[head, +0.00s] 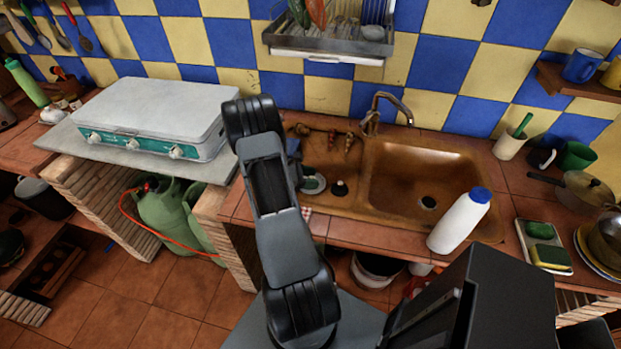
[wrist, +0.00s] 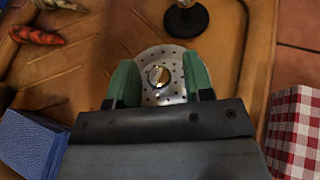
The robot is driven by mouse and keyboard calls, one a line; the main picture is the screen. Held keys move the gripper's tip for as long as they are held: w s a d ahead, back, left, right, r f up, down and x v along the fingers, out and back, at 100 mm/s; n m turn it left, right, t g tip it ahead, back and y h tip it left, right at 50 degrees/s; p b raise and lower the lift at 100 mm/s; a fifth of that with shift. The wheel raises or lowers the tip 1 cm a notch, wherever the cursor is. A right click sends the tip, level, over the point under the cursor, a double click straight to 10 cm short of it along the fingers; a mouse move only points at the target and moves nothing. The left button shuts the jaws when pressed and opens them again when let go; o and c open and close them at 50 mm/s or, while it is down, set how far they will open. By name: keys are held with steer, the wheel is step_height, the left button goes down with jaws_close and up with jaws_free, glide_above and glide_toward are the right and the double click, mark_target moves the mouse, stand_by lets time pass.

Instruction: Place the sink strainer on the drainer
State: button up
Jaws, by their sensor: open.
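The sink strainer (wrist: 148,97) is a perforated metal disc with a small round knob, lying on the brown drainboard (wrist: 70,70) beside the basin. It also shows in the head view (head: 316,187), partly hidden by my gripper. My gripper (wrist: 160,77) is open, with its green fingers on either side of the strainer's knob. I cannot tell whether they touch the disc. The drain (head: 428,203) is a dark hole in the floor of the copper sink basin (head: 400,180). A metal dish drainer (head: 330,40) hangs on the wall above.
A black plug (head: 340,188) stands right of the strainer. Red peppers (wrist: 35,35) lie on the drainboard. A blue box (wrist: 30,140) and a checked cloth (wrist: 295,130) flank my gripper. A white bottle (head: 458,222) stands at the basin's front edge. The faucet (head: 375,112) rises behind.

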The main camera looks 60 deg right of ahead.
steer(key=b+v, duration=0.2)
steer(key=v, duration=0.9)
steer(key=shift+w+r, duration=0.1)
steer(key=shift+r, duration=0.05)
steer(key=shift+w+a+r+b, duration=0.3)
steer(key=shift+a, duration=0.05)
steer(key=s+a+r+m+t+y, duration=0.1)
steer(key=a+r+t, duration=0.4)
steer(key=a, duration=0.5)
steer(key=s+a+r+m+t+y, duration=0.2)
steer(key=a+r+m+t+y, duration=0.2)
steer(key=a, duration=0.6)
steer(key=s+a+r+m+t+y, duration=0.1)
steer(key=a+r+m+t+y, duration=0.2)
steer(key=a, duration=0.7)
step_height(320, 180, up, 3)
steer(key=t, duration=0.2)
steer(key=shift+s+a+t+y, duration=0.25)
steer(key=shift+t+y, duration=0.05)
steer(key=shift+y, duration=0.1)
